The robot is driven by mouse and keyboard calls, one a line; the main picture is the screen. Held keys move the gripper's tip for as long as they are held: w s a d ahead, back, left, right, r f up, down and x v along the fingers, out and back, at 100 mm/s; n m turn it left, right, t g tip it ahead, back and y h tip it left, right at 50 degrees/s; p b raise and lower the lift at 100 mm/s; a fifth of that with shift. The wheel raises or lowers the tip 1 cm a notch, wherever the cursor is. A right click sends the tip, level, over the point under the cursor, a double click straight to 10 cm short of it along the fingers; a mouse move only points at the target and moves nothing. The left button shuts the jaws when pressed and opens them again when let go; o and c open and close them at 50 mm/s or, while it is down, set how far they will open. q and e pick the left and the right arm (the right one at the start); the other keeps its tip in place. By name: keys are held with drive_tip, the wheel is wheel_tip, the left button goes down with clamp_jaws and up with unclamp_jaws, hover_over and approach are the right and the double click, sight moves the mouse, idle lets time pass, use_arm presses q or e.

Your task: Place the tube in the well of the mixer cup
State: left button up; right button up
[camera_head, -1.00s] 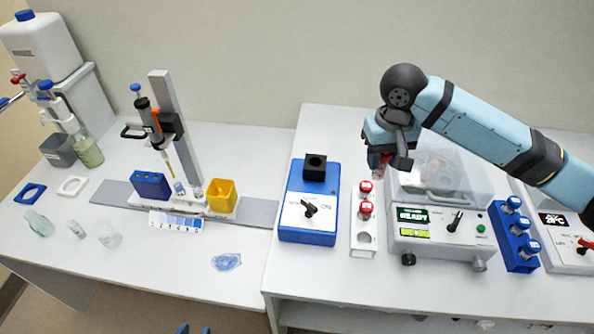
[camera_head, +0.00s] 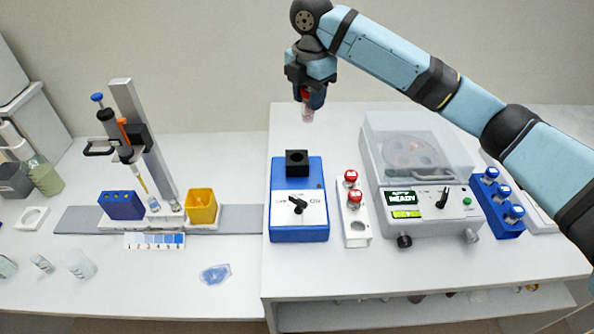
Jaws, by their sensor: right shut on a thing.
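My right gripper (camera_head: 306,98) is shut on a red-capped tube (camera_head: 308,113). It holds the tube upright in the air, above and behind the blue mixer. The mixer (camera_head: 300,235) stands on the bench with a dial on its front. Its black cup (camera_head: 297,163) with a dark well sits on top at the back. The tube is apart from the cup, up and slightly right of it in the picture. My left gripper is not in view.
A white rack (camera_head: 356,241) with red-capped tubes stands right of the mixer, its front hole empty. A centrifuge (camera_head: 430,222) with a clear lid and a blue tube rack (camera_head: 502,228) are further right. A pipette stand (camera_head: 140,135) and yellow bin (camera_head: 201,207) are at left.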

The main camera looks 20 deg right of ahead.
drive_tip(key=w+a+r+n+b, duration=0.1)
drive_tip(key=w+a+r+n, duration=0.15)
drive_tip(key=n, duration=0.75)
drive_tip(key=f, duration=1.9)
drive_tip(key=shift+w+d+f+p, duration=0.25)
drive_tip(key=shift+w+d+p, duration=0.05)
drive_tip(key=shift+w+d, duration=0.1)
drive_tip(key=shift+s, duration=0.1)
drive_tip(key=o, duration=0.9)
drive_tip(key=shift+f, duration=0.15)
wheel_tip(320, 180, up, 12)
drive_tip(key=shift+r+b, duration=0.25)
drive_tip(key=shift+b, duration=0.1)
